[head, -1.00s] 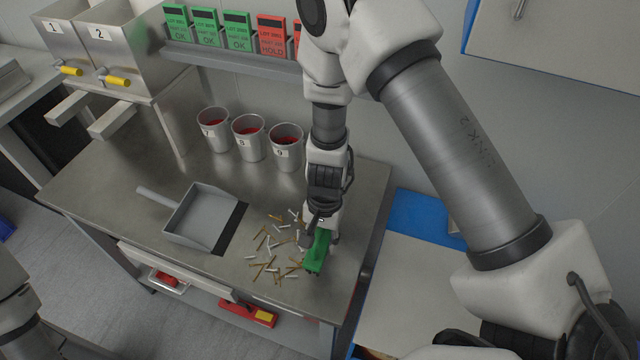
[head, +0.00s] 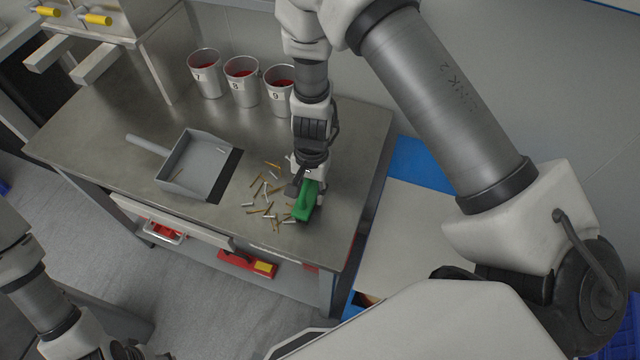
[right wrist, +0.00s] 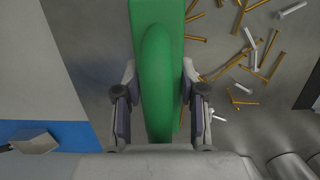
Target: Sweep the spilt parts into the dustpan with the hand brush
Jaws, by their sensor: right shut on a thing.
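The green hand brush (head: 305,206) is in my right gripper (head: 308,182), low over the steel bench and touching or nearly touching it. In the right wrist view its long green handle (right wrist: 158,70) is between the two fingers (right wrist: 159,92). The spilt parts (head: 264,203), brass and silver pins, lie scattered just left of the brush. The grey dustpan (head: 192,166) lies further left, its dark lip toward the spill and its handle pointing up-left. A couple of parts lie in the pan. Of my left arm, only links show at lower left; its gripper is out of frame.
Cups numbered 7, 8 and 9 (head: 242,88) stand behind the pan and spill. The bench's right edge (head: 372,185) is close to the brush. A red item (head: 247,263) lies on the shelf below.

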